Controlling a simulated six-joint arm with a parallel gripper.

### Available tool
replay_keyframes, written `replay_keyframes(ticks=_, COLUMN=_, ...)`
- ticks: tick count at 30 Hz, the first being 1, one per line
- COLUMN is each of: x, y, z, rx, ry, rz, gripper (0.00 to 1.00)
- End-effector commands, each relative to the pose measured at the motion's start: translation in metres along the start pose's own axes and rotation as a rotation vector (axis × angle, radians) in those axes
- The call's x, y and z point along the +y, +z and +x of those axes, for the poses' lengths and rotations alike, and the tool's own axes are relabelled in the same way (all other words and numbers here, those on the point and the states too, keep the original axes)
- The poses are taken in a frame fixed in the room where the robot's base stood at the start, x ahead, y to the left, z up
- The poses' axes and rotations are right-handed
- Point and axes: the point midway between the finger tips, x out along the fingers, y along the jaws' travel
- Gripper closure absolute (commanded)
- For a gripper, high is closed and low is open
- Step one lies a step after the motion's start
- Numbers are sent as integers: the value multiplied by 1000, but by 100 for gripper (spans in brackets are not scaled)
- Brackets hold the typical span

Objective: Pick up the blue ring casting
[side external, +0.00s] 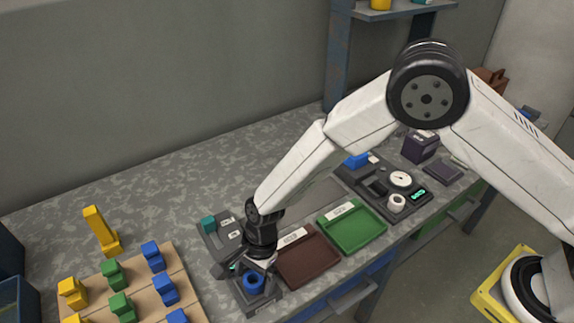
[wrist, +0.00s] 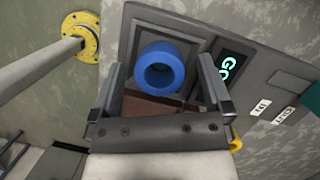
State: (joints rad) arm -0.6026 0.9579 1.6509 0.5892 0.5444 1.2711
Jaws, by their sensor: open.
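The blue ring casting (side external: 253,281) sits on a dark grey fixture (side external: 265,303) at the near end of the bench, its hole facing up. In the wrist view the blue ring (wrist: 160,68) appears between the two fingers and toward their tips, with visible space on both sides. My gripper (side external: 243,267) is open, pointing down at the fixture, close beside and above the ring. In the wrist view the gripper (wrist: 160,88) is empty. I cannot tell whether a fingertip touches the fixture.
A brown tray (side external: 306,258) and a green tray (side external: 352,229) lie right of the fixture. A lit display (wrist: 227,67) is beside the ring.

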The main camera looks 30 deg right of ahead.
Motion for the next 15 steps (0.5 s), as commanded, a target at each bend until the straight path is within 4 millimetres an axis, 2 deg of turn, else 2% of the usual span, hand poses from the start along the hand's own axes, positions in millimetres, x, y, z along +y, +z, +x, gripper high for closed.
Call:
replay_keyframes(ticks=4, x=0, y=0, z=0, rx=0, ry=0, rz=0, gripper=0)
replay_keyframes(ticks=5, x=0, y=0, z=0, rx=0, ry=0, rz=0, gripper=3)
replay_keyframes(ticks=12, x=0, y=0, z=0, rx=0, ry=0, rz=0, gripper=79)
replay_keyframes(ticks=14, x=0, y=0, z=0, rx=0, ry=0, rz=0, gripper=98)
replay_keyframes(ticks=15, x=0, y=0, z=0, rx=0, ry=0, rz=0, gripper=100)
